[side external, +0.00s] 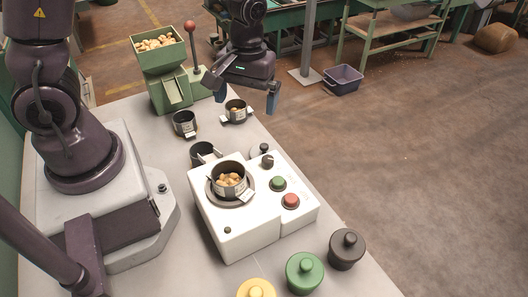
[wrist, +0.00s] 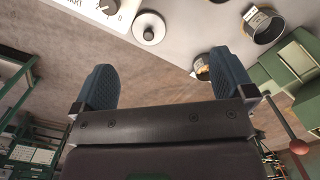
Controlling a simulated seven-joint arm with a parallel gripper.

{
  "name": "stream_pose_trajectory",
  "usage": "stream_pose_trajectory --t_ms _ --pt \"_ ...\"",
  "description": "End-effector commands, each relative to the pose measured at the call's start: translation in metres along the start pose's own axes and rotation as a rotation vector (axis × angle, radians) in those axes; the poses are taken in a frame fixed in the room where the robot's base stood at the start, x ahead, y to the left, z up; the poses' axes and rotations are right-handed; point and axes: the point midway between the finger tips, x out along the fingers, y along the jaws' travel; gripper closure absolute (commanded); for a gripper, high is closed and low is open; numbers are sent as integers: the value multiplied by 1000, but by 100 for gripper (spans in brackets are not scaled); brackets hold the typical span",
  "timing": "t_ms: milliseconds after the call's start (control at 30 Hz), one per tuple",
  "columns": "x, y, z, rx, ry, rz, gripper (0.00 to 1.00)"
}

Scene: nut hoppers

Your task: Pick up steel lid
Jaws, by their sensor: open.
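The steel lid (wrist: 149,27) shows in the wrist view as a pale grey disc with a round knob, lying on the table beside the white machine. In the side view the lid (side external: 257,152) is small and partly hidden behind the machine's dark dial. My gripper (side external: 246,94) is open and empty, held beyond the lid near the table's far right edge. In the wrist view my gripper's two blue fingers (wrist: 165,75) are spread wide, with the lid past their tips and between their lines.
The white machine (side external: 236,242) carries a cup of nuts (side external: 229,178) and green and red buttons. Other small cups (side external: 184,123) stand beyond it. A green hopper (side external: 165,65) is at the far end. Green (side external: 305,272), black (side external: 346,248) and yellow (side external: 256,290) lids stand in front.

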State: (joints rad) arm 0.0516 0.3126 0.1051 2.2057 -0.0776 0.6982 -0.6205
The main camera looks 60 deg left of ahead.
Motion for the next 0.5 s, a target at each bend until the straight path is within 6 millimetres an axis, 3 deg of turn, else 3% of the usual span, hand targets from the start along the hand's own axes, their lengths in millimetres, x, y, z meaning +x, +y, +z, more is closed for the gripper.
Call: stream_pose_trajectory --t_ms 33,133,300,500 --pt "17 3 -7 -90 -10 -18 0" --pt "38 9 -22 -294 1 -22 0" --pt "36 21 -39 -536 48 36 0" --pt "43 22 -41 -645 54 50 0"
